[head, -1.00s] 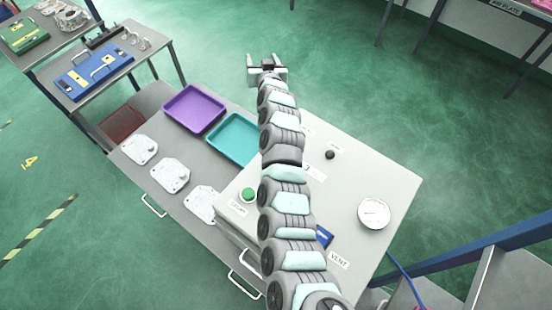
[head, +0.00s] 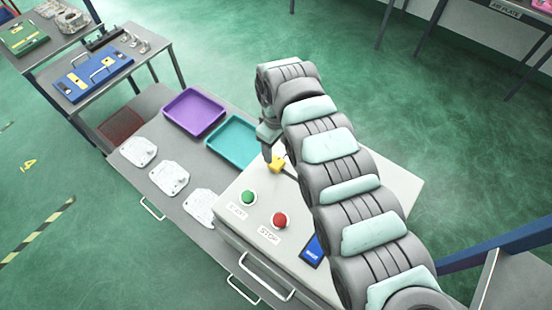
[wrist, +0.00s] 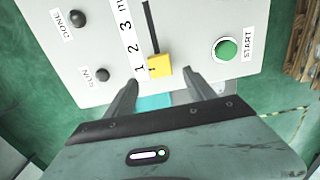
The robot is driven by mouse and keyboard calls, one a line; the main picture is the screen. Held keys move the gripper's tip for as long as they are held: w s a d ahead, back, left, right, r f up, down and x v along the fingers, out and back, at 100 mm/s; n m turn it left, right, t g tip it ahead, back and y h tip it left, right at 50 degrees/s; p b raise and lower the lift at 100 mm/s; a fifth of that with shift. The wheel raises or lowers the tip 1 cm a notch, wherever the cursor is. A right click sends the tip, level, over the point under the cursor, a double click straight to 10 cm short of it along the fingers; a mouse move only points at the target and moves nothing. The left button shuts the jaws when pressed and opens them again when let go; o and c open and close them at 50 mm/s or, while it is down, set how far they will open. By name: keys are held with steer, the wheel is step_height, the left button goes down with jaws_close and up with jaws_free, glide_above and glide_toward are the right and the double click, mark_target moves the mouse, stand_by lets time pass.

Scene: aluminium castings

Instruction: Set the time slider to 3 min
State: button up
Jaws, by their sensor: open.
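The time slider's yellow knob (wrist: 159,66) sits at the lower end of a dark slot (wrist: 151,28) in the wrist view, beside the 1 on the printed scale (wrist: 130,40) that reads 1, 2, 3. The knob also shows in the head view (head: 277,164). My gripper (wrist: 160,76) is open. Its two fingers are on either side of the knob's near side, apart from it, with a gap on both sides. In the head view my gripper (head: 270,150) is over the panel's far edge, partly hidden by my arm.
The green START button (wrist: 227,49) is right of the knob in the wrist view; black knobs DONE (wrist: 77,18) and RUN (wrist: 102,75) are left. In the head view a red STOP button (head: 279,220), teal tray (head: 232,160), purple tray (head: 194,112) and castings (head: 170,177) show.

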mark_target(276, 162)
step_height(276, 162, down, 8)
steer(key=shift+p, duration=0.65)
jaws_close()
stand_by(0.3)
